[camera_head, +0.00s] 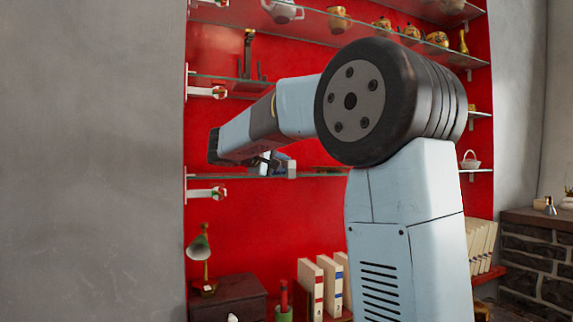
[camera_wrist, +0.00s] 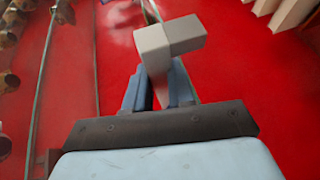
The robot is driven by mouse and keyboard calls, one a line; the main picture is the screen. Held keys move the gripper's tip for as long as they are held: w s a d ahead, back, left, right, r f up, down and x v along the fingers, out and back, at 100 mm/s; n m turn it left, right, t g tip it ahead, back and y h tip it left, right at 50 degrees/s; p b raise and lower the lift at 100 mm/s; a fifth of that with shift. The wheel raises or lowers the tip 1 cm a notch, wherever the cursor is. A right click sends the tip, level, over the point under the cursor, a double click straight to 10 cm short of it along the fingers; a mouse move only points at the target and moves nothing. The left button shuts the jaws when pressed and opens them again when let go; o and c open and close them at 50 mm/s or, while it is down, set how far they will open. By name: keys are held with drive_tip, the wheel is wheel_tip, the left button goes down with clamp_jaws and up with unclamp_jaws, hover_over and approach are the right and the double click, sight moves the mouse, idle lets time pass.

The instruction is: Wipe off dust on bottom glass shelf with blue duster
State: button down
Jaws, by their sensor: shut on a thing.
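My gripper (camera_head: 262,160) is in front of the red display wall, level with the bottom glass shelf (camera_head: 322,175). In the wrist view, my gripper's blue fingers (camera_wrist: 158,92) are shut on the pale grey stem of the duster (camera_wrist: 168,40). The duster's blocky light grey end sticks out beyond the fingertips; little blue shows on it there. In the head view, the duster (camera_head: 290,169) is small and partly hidden by my gripper. It is close to the shelf; I cannot tell whether it touches. Dust cannot be made out.
Upper glass shelves hold a white teapot (camera_head: 283,11) and several gold ones. White brackets (camera_head: 206,194) stick out at the left. My arm hides the shelf's right part.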

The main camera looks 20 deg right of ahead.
drive_tip(key=a, duration=1.1)
drive_tip(key=shift+r, duration=0.15)
idle(1.0)
drive_tip(key=shift+r, duration=0.1)
drive_tip(key=shift+r, duration=2.95)
drive_tip(key=shift+r, duration=1.5)
